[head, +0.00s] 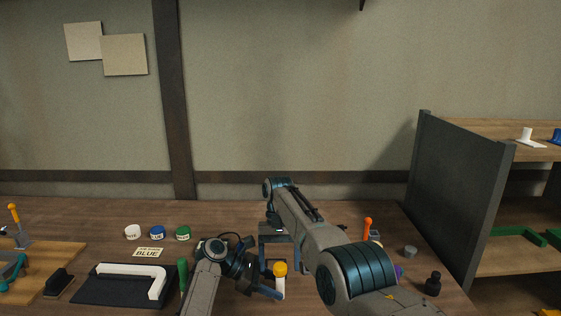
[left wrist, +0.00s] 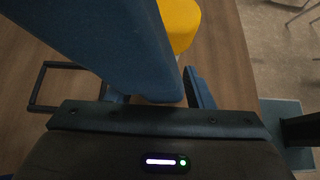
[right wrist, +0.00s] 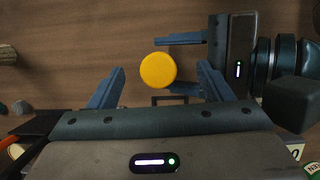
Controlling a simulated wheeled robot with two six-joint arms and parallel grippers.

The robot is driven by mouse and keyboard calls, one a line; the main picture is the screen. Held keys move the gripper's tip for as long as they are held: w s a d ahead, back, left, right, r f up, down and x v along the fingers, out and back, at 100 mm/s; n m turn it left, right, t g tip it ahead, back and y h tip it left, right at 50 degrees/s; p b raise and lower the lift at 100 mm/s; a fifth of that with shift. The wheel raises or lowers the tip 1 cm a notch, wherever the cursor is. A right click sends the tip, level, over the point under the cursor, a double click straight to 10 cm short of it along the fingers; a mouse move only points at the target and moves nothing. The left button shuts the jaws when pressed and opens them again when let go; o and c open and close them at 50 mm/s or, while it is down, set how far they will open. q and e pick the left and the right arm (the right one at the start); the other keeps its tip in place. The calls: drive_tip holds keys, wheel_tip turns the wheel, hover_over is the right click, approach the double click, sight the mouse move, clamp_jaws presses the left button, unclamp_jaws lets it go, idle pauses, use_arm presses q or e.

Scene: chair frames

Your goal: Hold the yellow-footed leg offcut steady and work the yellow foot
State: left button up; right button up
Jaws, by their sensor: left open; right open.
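The yellow foot (head: 280,268) sits on top of the upright white leg offcut (head: 281,289). It also shows in the left wrist view (left wrist: 181,22) and from above in the right wrist view (right wrist: 158,70). My left gripper (head: 274,284) is open, low at the leg from the left, with a finger on either side in the right wrist view. I cannot tell whether it touches the leg. My right gripper (head: 279,252) is open and points down above the yellow foot, which appears between its fingers. A large blue finger, seemingly of the right gripper, hides much of the left wrist view.
A green-handled tool (head: 183,276) stands left of my left arm, beside a black mat (head: 92,291) with a white L-shaped piece (head: 158,284). Paint pots (head: 157,232) stand behind. An orange-handled tool (head: 368,229) and a black object (head: 433,284) are right, near a shelf (head: 459,190).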

use_arm(q)
drive_tip(key=v, duration=1.1)
drive_tip(key=shift+a, duration=0.35)
drive_tip(key=shift+w+r, duration=0.1)
